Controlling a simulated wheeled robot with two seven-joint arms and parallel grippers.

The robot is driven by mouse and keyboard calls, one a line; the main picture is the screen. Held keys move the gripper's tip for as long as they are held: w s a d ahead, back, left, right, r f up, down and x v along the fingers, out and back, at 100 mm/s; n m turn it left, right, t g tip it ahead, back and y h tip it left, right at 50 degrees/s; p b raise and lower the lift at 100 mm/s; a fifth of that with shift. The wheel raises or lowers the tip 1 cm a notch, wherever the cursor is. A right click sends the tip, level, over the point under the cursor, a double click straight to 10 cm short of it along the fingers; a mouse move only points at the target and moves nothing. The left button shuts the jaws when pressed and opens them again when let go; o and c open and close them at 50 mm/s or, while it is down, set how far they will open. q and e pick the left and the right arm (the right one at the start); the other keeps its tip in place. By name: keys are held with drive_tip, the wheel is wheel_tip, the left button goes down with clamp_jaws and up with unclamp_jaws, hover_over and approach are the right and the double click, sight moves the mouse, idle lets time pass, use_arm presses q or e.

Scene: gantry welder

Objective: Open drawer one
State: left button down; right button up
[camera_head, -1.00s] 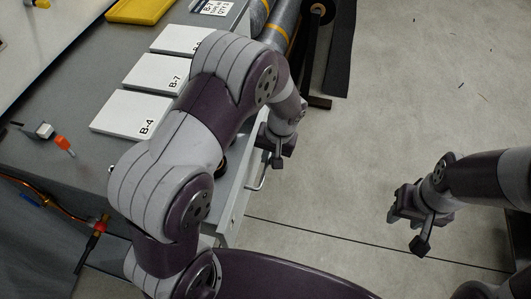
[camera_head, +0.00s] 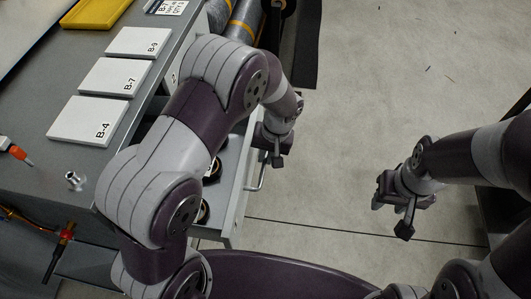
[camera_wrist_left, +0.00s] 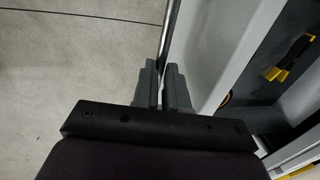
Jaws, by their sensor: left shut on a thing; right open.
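A drawer (camera_head: 237,190) stands partly out from the grey workbench (camera_head: 35,100). Round dark and copper-coloured items show inside it, partly hidden by my left arm. Its bar handle (camera_head: 258,178) runs along the drawer front. My left gripper (camera_head: 271,148) is at the far part of this handle. In the left wrist view, the fingers (camera_wrist_left: 162,72) are shut around the metal handle bar (camera_wrist_left: 167,28), and the open drawer lies to the right. My right gripper (camera_head: 402,203) is open and empty above the floor, well away from the drawer.
White plates marked B-4 (camera_head: 85,121), B-7 (camera_head: 114,76) and B-9 (camera_head: 138,42) lie on the bench, with a yellow tray (camera_head: 95,12) behind. Grey rolls (camera_head: 243,20) stand past the bench end. The floor (camera_head: 350,130) between my grippers is clear.

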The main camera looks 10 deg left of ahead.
use_arm(q)
drive_tip(key=c, duration=1.2)
unclamp_jaws()
drive_tip(key=shift+r, duration=0.1)
drive_tip(key=shift+o, duration=0.2)
wheel_tip(320, 180, up, 12)
drive_tip(key=d, duration=0.2)
drive_tip(key=shift+d+r+p, duration=0.2)
drive_tip(key=shift+r+p, duration=0.05)
drive_tip(key=shift+p, duration=0.2)
